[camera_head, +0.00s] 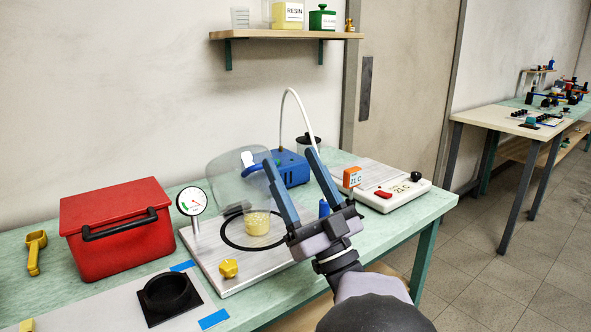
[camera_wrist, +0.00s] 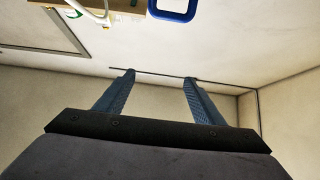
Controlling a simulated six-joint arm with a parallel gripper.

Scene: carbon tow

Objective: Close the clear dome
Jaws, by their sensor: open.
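The clear dome (camera_head: 228,178) stands tilted open at the back of the pale base plate (camera_head: 215,275) in the head view. A black ring (camera_head: 230,241) lies on the plate in front of it, with a cup of yellowish contents (camera_head: 257,222) inside the ring. My gripper (camera_head: 289,156) is open, fingers pointing up, and appears in front of and to the right of the dome. Its right finger overlaps the blue pump in the picture. The fingers hold nothing in the wrist view (camera_wrist: 160,77). I cannot tell whether a finger touches the dome.
A red box (camera_head: 115,229) stands left, a blue pump (camera_head: 293,169) with a white hose behind, and a white hotplate-like device (camera_head: 396,195) right. A blue frame-like part (camera_wrist: 174,15) shows at the wrist view's top.

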